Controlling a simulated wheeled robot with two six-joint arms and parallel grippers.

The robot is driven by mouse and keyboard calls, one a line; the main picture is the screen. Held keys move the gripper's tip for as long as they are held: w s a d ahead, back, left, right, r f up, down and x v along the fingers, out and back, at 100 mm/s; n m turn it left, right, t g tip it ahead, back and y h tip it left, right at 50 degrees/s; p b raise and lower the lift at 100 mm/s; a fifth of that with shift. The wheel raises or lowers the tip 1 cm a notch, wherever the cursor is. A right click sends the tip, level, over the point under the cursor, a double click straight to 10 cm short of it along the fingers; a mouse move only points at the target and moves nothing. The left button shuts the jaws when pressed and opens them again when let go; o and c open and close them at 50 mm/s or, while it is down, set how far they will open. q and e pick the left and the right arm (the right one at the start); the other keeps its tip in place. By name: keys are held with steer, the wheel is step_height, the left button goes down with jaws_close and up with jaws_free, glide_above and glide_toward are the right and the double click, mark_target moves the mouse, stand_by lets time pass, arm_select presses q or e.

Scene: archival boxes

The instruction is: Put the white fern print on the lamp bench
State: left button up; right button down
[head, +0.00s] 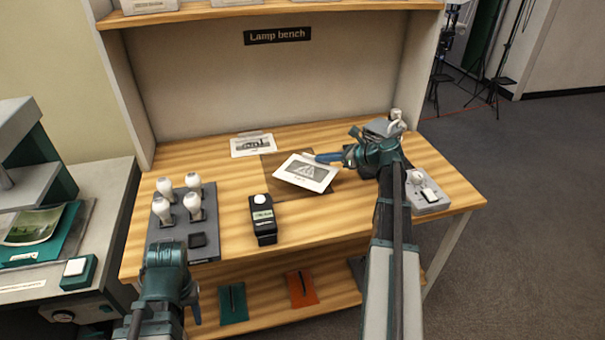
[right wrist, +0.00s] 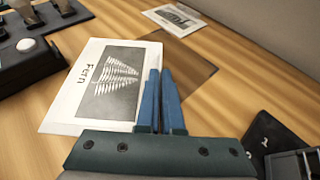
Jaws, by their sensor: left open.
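The white fern print (head: 305,173), a white card with a dark fern picture, is over the brown mat on the lamp bench (head: 225,222). It also shows in the right wrist view (right wrist: 104,80), with "Fern" on its border. My right gripper (head: 325,157) has its blue fingers nearly together at the print's edge and is shut on it. The print looks slightly tilted; whether it touches the bench is unclear. My left gripper (head: 180,300) is at the lower left, in front of the bench, open and away from the print; its fingers are mostly hidden.
Another print (head: 252,145) lies behind the brown mat (head: 272,162). A black meter (head: 263,219) and a dark tray of bulbs (head: 185,222) stand to the left. A grey device (head: 428,194) sits at the right. A shelf with green and orange folders (head: 302,288) is below.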

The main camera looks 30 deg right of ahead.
steer(key=w+r+m+t+h+p, duration=0.2)
steer(key=w+r+m+h+p, duration=0.1)
steer(key=w+r+m+h, duration=0.2)
steer(key=f+b, duration=1)
steer(key=shift+w+a+f, duration=0.1)
steer(key=shift+a+f, duration=0.2)
steer(key=shift+f, duration=0.1)
steer(key=shift+r, duration=0.15)
steer(key=c, duration=1.5)
jaws_free()
steer(key=shift+f, duration=0.2)
steer(key=o, duration=0.4)
steer(key=shift+r, duration=0.1)
steer(key=shift+o, duration=0.2)
